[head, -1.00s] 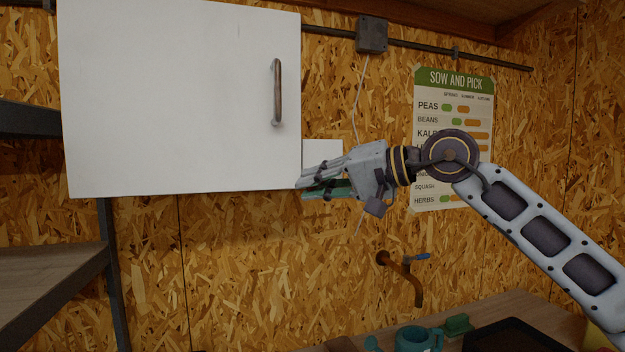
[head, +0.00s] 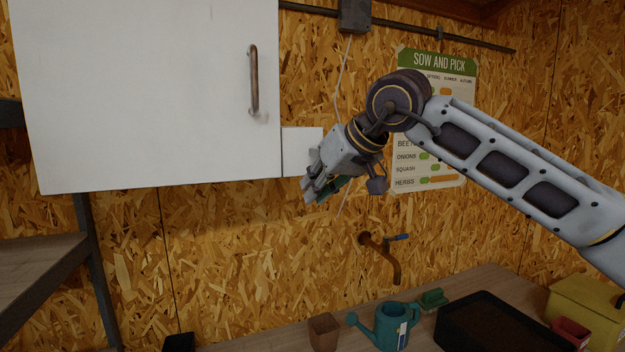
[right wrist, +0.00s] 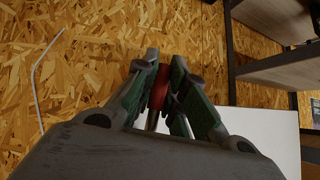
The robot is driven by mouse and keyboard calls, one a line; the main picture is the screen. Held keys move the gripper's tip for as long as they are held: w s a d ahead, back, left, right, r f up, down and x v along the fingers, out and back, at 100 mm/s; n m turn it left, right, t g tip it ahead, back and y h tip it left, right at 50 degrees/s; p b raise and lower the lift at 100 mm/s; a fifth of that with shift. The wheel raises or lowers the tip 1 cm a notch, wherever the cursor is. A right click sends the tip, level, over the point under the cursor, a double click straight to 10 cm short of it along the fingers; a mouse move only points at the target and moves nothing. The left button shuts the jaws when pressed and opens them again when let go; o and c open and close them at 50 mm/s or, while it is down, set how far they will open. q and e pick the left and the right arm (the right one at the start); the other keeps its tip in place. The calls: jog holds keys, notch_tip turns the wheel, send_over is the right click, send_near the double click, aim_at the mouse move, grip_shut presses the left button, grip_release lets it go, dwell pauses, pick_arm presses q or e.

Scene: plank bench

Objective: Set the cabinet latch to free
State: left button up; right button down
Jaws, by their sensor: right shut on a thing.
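The white cabinet (head: 150,90) hangs on the chipboard wall, its door looking shut, with a brown vertical handle (head: 254,80). A small white plate (head: 298,150) sits beside its lower right edge. My right gripper (head: 312,192) is just right of the cabinet's lower right corner, its fingers tilted down and left. In the right wrist view its green-padded fingers (right wrist: 160,92) are shut on a red knob (right wrist: 158,88) with a metal stem, which I take for the latch. The gripper hides the latch in the head view. My left gripper is not in view.
A pipe tap (head: 385,256) juts from the wall below. The bench holds a teal watering can (head: 390,325), a brown pot (head: 323,332), a dark tray (head: 490,325) and a yellow box (head: 588,308). A shelf (head: 35,265) stands at left.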

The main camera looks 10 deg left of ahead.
jog(key=shift+w+d+f+n+h, duration=0.15)
jog(key=shift+d+n+h, duration=0.15)
jog(key=shift+h, duration=0.1)
jog(key=c, duration=1.5)
grip_release()
jog(key=shift+o, duration=0.2)
jog(key=v, duration=1.2)
jog(key=shift+s, duration=0.2)
jog(key=shift+f, duration=0.1)
